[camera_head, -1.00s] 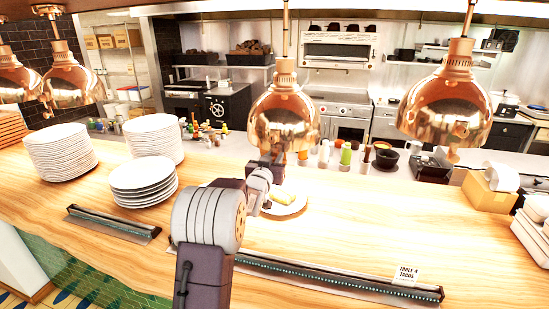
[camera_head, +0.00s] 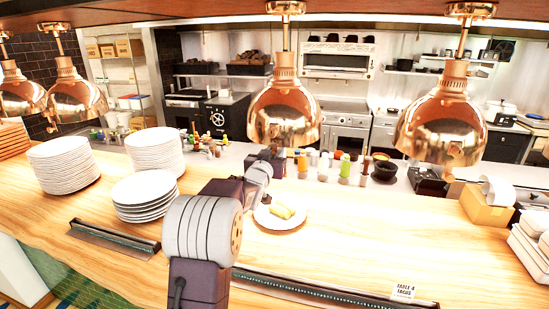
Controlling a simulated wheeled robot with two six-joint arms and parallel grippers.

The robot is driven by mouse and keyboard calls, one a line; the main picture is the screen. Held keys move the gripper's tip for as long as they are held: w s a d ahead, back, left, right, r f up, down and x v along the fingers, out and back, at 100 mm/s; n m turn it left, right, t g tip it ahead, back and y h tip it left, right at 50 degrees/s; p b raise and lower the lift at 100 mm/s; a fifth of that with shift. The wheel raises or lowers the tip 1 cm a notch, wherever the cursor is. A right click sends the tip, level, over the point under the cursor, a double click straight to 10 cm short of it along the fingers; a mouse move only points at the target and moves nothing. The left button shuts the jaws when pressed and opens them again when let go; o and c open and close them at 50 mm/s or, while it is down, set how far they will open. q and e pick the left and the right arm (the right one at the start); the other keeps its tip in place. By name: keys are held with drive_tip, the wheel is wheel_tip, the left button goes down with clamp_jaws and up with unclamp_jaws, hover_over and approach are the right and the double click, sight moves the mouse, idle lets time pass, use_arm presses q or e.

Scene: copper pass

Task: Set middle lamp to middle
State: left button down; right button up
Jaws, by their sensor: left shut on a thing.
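The middle lamp (camera_head: 285,112) is a shiny copper dome hanging on a rod from a round ceiling mount (camera_head: 286,7), above the wooden pass counter. My left gripper (camera_head: 271,156) is at the lamp's lower rim, toward its near left side, and is shut on it. The fingertips are small and partly hidden by the wrist. The right lamp (camera_head: 440,120) hangs with its rim lower in the picture than the middle lamp's. Two more copper lamps (camera_head: 74,98) hang at the left. My right gripper is not in view.
Stacks of white plates (camera_head: 145,190) stand at the left. A black rail (camera_head: 320,290) and a table card (camera_head: 403,291) lie along the front. Bottles and a bowl (camera_head: 384,168) stand behind.

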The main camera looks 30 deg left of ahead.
use_arm(q)
drive_tip(key=c, duration=1.2)
unclamp_jaws()
drive_tip(key=shift+f, duration=0.1)
drive_tip(key=shift+c, duration=0.2)
drive_tip(key=shift+s, duration=0.1)
drive_tip(key=shift+s, duration=0.1)
drive_tip(key=b+v, duration=0.3)
drive_tip(key=v, duration=0.6)
drive_tip(key=shift+b, duration=0.3)
